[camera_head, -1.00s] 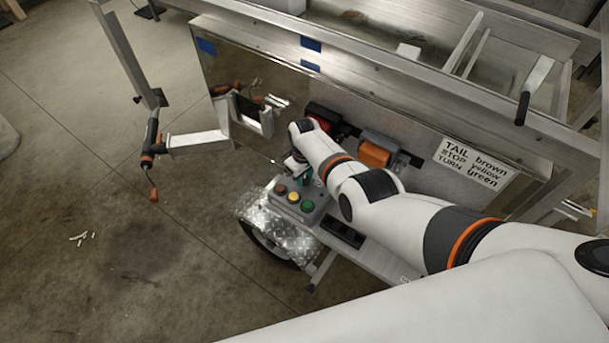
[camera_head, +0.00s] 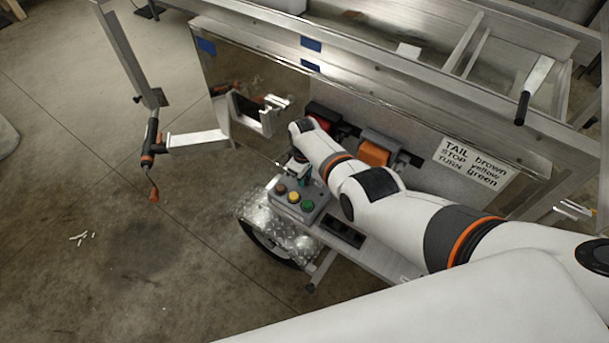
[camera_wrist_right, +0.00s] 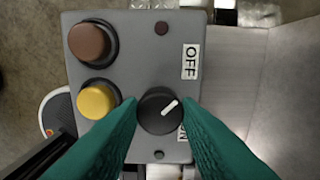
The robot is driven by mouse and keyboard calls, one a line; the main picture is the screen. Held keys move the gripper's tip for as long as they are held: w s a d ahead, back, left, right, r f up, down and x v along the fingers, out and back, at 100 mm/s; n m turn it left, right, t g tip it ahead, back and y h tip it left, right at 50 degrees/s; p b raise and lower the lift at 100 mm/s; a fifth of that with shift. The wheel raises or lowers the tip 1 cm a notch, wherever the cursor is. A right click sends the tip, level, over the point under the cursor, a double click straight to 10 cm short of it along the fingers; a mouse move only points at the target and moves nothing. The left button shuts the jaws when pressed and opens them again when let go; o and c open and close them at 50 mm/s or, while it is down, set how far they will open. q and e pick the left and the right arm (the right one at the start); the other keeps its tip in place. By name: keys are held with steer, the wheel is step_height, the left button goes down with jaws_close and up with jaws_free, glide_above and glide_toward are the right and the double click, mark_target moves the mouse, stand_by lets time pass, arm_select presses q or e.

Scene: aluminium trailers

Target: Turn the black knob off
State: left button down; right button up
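The black knob (camera_wrist_right: 160,110) is on a grey control box (camera_wrist_right: 142,55), with its white pointer slanting up and to the right. The OFF label (camera_wrist_right: 190,61) is above right of it, and the ON label (camera_wrist_right: 183,133) is below right, partly hidden by a finger. My right gripper (camera_wrist_right: 160,104) has its green fingers on either side of the knob, very close to its edges. I cannot tell whether they press on it. In the head view, the right gripper (camera_head: 303,180) is at the box's far edge, and the knob is hidden. My left gripper is not in view.
A brown button (camera_wrist_right: 88,41) and a yellow button (camera_wrist_right: 96,101) sit beside the knob. The head view also shows a green button (camera_head: 308,206). A label sheet (camera_head: 472,163) is on the trailer's side panel. Open floor (camera_head: 120,250) lies left of the trailer.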

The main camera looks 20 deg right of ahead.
steer(key=o, duration=0.4)
steer(key=shift+o, duration=0.2)
steer(key=shift+r, duration=0.4)
step_height(320, 180, up, 6)
steer(key=p, duration=0.3)
steer(key=shift+p, duration=0.35)
steer(key=shift+r, duration=2.6)
